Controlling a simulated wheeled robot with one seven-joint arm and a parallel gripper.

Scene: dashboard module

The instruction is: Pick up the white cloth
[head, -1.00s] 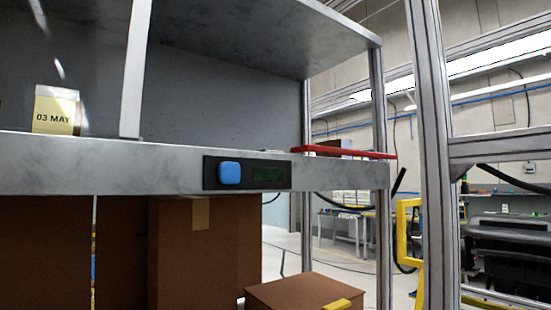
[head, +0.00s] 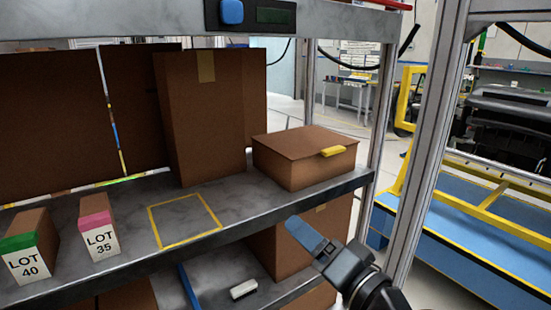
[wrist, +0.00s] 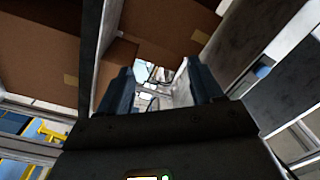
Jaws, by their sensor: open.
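I cannot make out a white cloth for certain. A small white item (head: 244,289) lies on the lower shelf in the head view; it is too small to tell whether it is cloth. My gripper (head: 304,232) is in front of the shelf edge, up and to the right of that item in the picture. In the wrist view my gripper (wrist: 162,84) shows two fingers apart with nothing between them.
The middle shelf (head: 130,215) holds a tall carton (head: 205,120), a lidded brown box (head: 303,165), and boxes marked LOT 40 (head: 30,262) and LOT 35 (head: 100,238). A yellow taped square (head: 185,220) is empty. A metal post (head: 425,140) stands right.

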